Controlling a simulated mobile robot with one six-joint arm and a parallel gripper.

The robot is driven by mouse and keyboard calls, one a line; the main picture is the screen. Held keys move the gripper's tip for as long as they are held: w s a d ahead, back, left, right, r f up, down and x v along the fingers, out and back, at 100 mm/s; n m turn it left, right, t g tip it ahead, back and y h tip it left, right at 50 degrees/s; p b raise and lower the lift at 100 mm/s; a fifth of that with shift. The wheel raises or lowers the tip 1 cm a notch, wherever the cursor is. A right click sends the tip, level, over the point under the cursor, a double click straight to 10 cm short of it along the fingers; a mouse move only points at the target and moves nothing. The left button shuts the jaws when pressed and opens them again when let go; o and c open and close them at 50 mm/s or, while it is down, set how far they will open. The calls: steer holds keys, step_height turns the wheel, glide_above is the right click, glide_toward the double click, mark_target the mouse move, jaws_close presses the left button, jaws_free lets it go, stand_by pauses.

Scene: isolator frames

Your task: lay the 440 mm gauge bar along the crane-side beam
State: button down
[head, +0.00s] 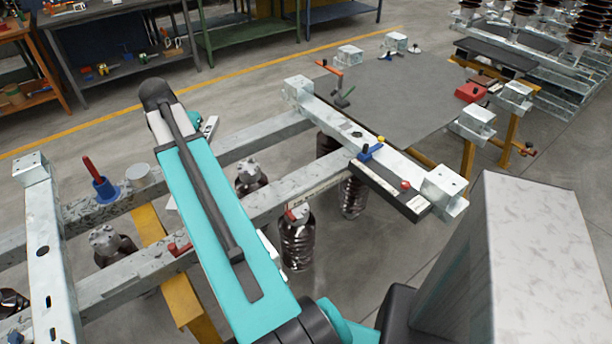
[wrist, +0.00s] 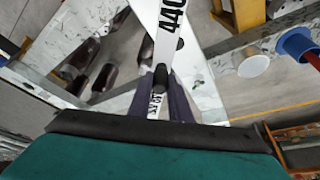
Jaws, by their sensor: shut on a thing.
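The gauge bar (wrist: 171,28) is a white strip marked 440 in the wrist view. My gripper (wrist: 161,85) is shut on it, with the dark fingers either side of its lower part. The bar runs up out of the picture, over a grey metal frame. In the head view my turquoise arm hides the gripper and most of the bar. Two long galvanised beams run side by side there, a far beam (head: 257,137) and a near beam (head: 262,207). I cannot tell which is the crane-side one, or whether the bar touches a beam.
A blue cup with a red handle (head: 104,187) and a pale cup (head: 138,173) sit by the far beam. Brown insulators (head: 296,240) stand below the frame. A cross member (head: 370,147) carries a blue clamp (head: 370,153) and a dark block (head: 390,190). A grey board (head: 390,95) lies behind.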

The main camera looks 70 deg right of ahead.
steer(key=s+d+f+m+g, duration=0.1)
steer(key=s+d+m, duration=0.2)
steer(key=s+d, duration=0.4)
steer(key=s+d+f+m+g, duration=0.1)
steer(key=s+d+f+m, duration=0.1)
steer(key=s+d, duration=0.5)
steer(key=s+d+f+m+g, duration=0.2)
steer(key=s+d+m, duration=0.3)
steer(key=s, duration=1)
steer(key=shift+s+d+f, duration=0.25)
steer(key=shift+s+d, duration=0.1)
steer(key=shift+d, duration=0.6)
step_height(320, 180, down, 6)
steer(key=shift+p, duration=0.45)
steer(key=shift+f, duration=0.25)
steer(key=shift+f+p, duration=0.4)
steer(key=shift+f, duration=1.35)
steer(key=shift+f, duration=0.15)
steer(key=c, duration=1.6)
jaws_free()
steer(key=shift+c, duration=0.2)
